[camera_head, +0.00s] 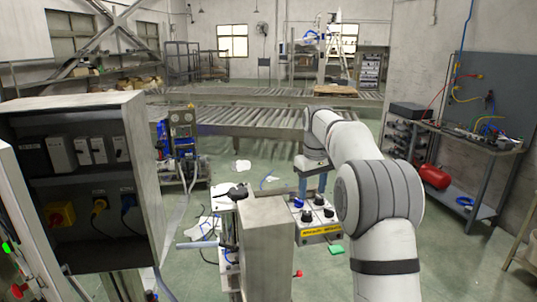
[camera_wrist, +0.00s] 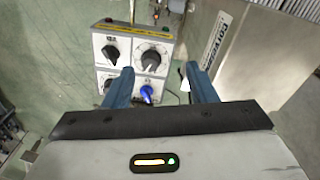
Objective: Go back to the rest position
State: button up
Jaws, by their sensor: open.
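My gripper (camera_head: 312,190) is at the end of my white arm, pointing down over a small control box (camera_head: 321,233) with knobs. In the wrist view, my gripper's two blue fingers (camera_wrist: 160,80) stand apart with nothing held between them. The control box (camera_wrist: 128,64) lies beyond the fingertips.
A grey metal cabinet (camera_head: 264,240) stands just left of the control box. An open electrical cabinet (camera_head: 140,150) with switches and plugs is at the left. A roller conveyor (camera_head: 255,120) crosses behind. A workbench (camera_head: 470,140) with a red tank (camera_head: 434,177) is at the right. Green floor between is partly clear.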

jog(key=s+m+t+b, duration=0.2)
jog(key=s+m+b, duration=0.1)
jog(key=s, duration=1.8)
jog(key=s+f+m+b, duration=0.1)
jog(key=s+f, duration=0.4)
jog(key=s, duration=0.4)
jog(key=s+f+m+b, duration=0.1)
jog(key=s+f, duration=0.5)
jog(key=s, duration=0.3)
jog(key=shift+t, duration=0.4)
